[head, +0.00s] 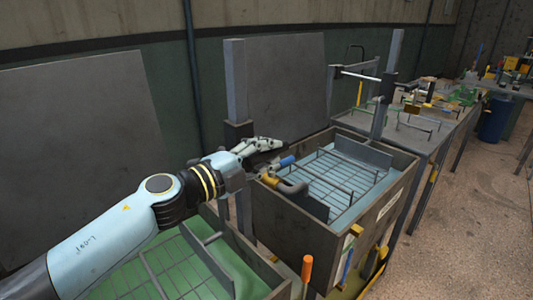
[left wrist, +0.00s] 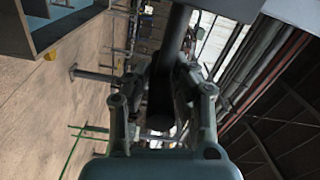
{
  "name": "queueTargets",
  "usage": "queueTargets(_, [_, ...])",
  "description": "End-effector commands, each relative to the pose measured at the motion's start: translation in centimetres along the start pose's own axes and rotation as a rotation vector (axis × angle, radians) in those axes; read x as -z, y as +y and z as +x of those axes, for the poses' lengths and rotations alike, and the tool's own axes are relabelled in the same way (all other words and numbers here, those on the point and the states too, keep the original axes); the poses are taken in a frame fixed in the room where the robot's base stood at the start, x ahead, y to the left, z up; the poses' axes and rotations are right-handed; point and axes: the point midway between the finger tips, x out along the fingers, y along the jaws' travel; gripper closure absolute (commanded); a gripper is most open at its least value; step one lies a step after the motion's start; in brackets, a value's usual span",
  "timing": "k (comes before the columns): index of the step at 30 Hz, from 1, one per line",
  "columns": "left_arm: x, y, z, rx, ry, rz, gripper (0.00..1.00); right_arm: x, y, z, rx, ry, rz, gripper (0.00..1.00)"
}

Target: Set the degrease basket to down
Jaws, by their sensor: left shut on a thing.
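My left gripper (head: 272,150) is beside a dark slide (head: 238,133) on a grey upright post (head: 235,80). It is shut on a dark bar (left wrist: 174,45), which runs between its fingers in the left wrist view (left wrist: 165,95). In the head view the hand mostly hides this bar. A wire basket (head: 180,275) sits in a tank of green liquid at the lower left. Another wire basket (head: 335,175) sits in a grey tank (head: 300,225) with pale blue liquid. I cannot read which is the degrease basket. My right gripper is not in view.
A second post (head: 391,60) with a pale crossbar (head: 357,75) stands behind the grey tank. A cluttered bench (head: 425,125) stands behind; open floor (head: 460,230) lies right.

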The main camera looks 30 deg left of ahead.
Motion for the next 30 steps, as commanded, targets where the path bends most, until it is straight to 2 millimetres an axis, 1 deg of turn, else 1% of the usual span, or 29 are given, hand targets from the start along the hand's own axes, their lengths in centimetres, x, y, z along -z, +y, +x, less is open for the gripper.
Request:
queueTargets(7, [0.0, 0.1, 0.0, 0.001, 0.000, 0.000, 1.00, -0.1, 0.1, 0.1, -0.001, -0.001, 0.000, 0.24])
queueTargets(11, [-0.3, 1.2, 0.0, 0.000, -0.001, -0.001, 1.00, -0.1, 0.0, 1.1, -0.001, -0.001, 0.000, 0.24])
queueTargets(14, [-0.7, 3.4, -0.1, -0.004, -0.002, -0.002, 1.00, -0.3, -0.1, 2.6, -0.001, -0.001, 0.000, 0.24])
queueTargets(18, [-1.4, 7.2, -0.2, -0.009, -0.003, -0.005, 1.00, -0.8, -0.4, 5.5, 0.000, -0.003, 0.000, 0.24])
queueTargets(24, [-2.4, 12.1, -0.2, -0.010, -0.003, -0.003, 1.00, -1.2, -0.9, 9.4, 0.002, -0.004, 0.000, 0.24])
queueTargets(27, [-2.8, 14.0, -0.2, -0.010, -0.003, -0.002, 1.00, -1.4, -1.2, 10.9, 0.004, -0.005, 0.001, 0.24])
queueTargets(30, [-3.0, 15.4, -0.2, -0.010, -0.002, -0.002, 1.00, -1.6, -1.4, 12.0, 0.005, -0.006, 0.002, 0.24])
